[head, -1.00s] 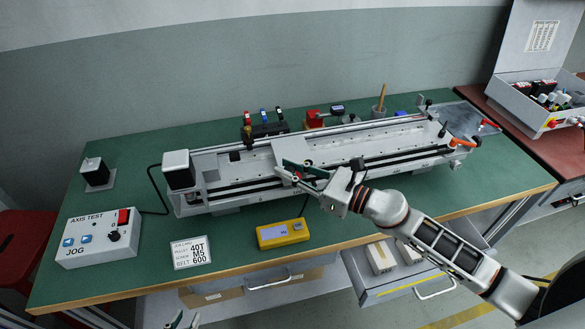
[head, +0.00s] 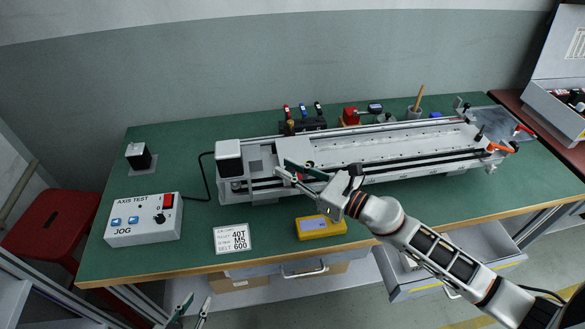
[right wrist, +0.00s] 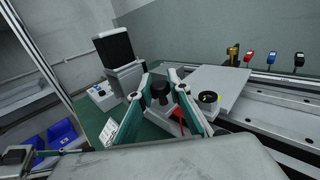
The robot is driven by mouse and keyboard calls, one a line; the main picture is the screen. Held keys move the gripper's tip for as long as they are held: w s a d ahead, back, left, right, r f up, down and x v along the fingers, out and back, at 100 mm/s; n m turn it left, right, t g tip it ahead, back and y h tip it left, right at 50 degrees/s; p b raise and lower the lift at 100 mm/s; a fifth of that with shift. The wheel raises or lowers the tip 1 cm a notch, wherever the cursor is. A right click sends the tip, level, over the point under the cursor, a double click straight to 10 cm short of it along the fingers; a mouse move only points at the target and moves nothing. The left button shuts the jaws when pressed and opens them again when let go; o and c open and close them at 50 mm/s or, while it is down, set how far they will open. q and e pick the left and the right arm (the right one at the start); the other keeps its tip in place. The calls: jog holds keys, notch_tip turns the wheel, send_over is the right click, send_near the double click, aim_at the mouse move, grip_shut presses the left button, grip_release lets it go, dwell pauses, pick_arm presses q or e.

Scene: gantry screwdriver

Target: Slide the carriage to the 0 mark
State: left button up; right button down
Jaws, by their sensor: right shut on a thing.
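The carriage (head: 293,149) is a light grey plate on the long grey gantry (head: 400,150), near its left end and close to the end block (head: 228,158). In the right wrist view the carriage plate (right wrist: 215,84) lies right of the fingers. My right gripper (head: 282,167) is at the carriage's front edge. In the wrist view my right gripper (right wrist: 158,70) is shut on a black knob (right wrist: 160,90), with a red lever (right wrist: 178,118) beside it. The 0 mark cannot be read. My left gripper (head: 198,298) is open and empty at the bottom edge, off the table.
A jog box (head: 143,220), a label card (head: 232,239) and a yellow meter (head: 321,227) lie in front of the gantry. Coloured-handled tools (head: 303,118) and a cup (head: 414,112) stand behind it. An open drawer (head: 450,262) is below the table.

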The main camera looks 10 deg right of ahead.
jog(key=shift+s+a, duration=0.15)
jog(key=shift+a, duration=0.1)
jog(key=c, duration=1.9)
grip_release()
jog(key=shift+a, duration=0.15)
jog(key=shift+d, duration=0.2)
jog(key=shift+s+d, duration=0.25)
jog(key=shift+d, duration=0.1)
jog(key=v, duration=1.1)
jog(key=shift+a, duration=0.1)
